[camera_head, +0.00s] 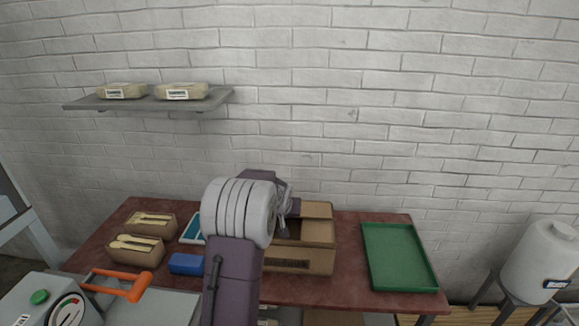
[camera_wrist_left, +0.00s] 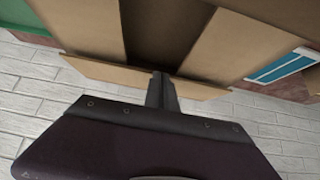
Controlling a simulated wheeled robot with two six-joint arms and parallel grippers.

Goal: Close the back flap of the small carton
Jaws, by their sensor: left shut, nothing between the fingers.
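The small carton (camera_head: 307,262) is an open-topped brown box on the table, partly hidden behind my left arm. In the left wrist view two tan side flaps (camera_wrist_left: 242,42) lie over the top with a dark gap (camera_wrist_left: 165,35) between them. The back flap (camera_head: 318,209) stands up at the wall side; it shows as a tan strip (camera_wrist_left: 105,74) in the left wrist view. My left gripper (camera_wrist_left: 161,88) is shut and empty, its tips at the middle of the back flap; I cannot tell if they touch. My right gripper is not in view.
A green tray (camera_head: 400,257) lies right of the carton. Left of it are a blue block (camera_head: 187,264), a tablet-like blue-and-white item (camera_head: 193,229) and two boxes of wooden spoons (camera_head: 137,251). An orange-handled press (camera_head: 117,283) stands at front left. The brick wall is close behind.

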